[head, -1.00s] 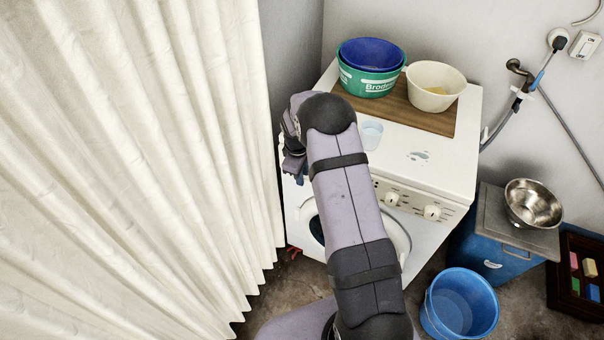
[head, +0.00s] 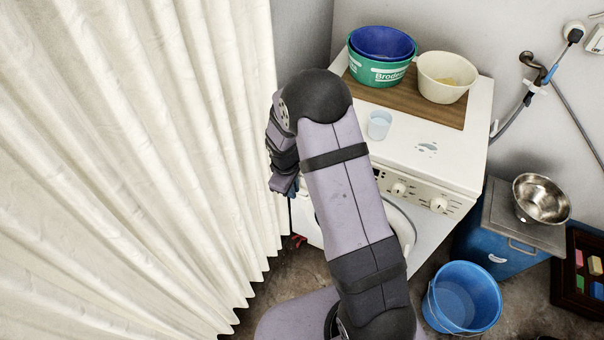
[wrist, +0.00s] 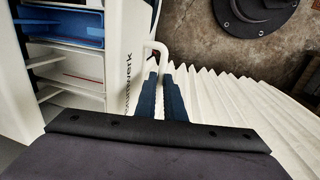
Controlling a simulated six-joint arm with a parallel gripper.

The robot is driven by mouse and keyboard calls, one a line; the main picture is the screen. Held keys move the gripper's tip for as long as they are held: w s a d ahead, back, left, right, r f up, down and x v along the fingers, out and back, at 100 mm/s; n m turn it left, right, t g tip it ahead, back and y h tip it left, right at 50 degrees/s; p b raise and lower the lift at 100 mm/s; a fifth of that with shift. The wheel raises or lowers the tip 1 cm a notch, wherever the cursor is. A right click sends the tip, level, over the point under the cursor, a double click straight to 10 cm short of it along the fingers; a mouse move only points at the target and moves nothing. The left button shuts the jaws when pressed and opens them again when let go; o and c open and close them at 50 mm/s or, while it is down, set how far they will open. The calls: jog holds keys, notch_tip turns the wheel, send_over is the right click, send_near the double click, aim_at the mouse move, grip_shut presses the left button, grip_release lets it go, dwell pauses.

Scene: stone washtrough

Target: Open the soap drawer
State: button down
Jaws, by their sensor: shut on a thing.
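The soap drawer (wrist: 75,62) shows in the wrist view at the left, pulled out, with its blue and white compartments exposed. Its white front (wrist: 125,60) carries dark lettering. A white bar handle (wrist: 157,46) stands out from this front. My gripper (wrist: 161,78) has its two dark blue fingers at the handle and is shut on it. In the head view my gripper (head: 291,188) hangs beside the left front of the white washing machine (head: 452,160), next to the curtain. There my arm hides the drawer and handle.
A white pleated curtain (head: 150,150) hangs close to my gripper on the left. A small clear cup (head: 379,125), basins (head: 379,68) and a wooden board (head: 409,100) are on the machine top. A blue bucket (head: 465,298) stands on the floor at right.

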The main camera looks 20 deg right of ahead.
jog(key=s+a+b, duration=0.1)
jog(key=s+a, duration=0.4)
jog(key=shift+s+a+b, duration=0.3)
jog(key=shift+a+b, duration=0.05)
jog(key=c, duration=1.8)
grip_release()
jog(key=shift+c, duration=0.2)
notch_tip(320, 180, up, 7)
jog(key=shift+s+a, duration=0.45)
jog(key=shift+r, duration=0.1)
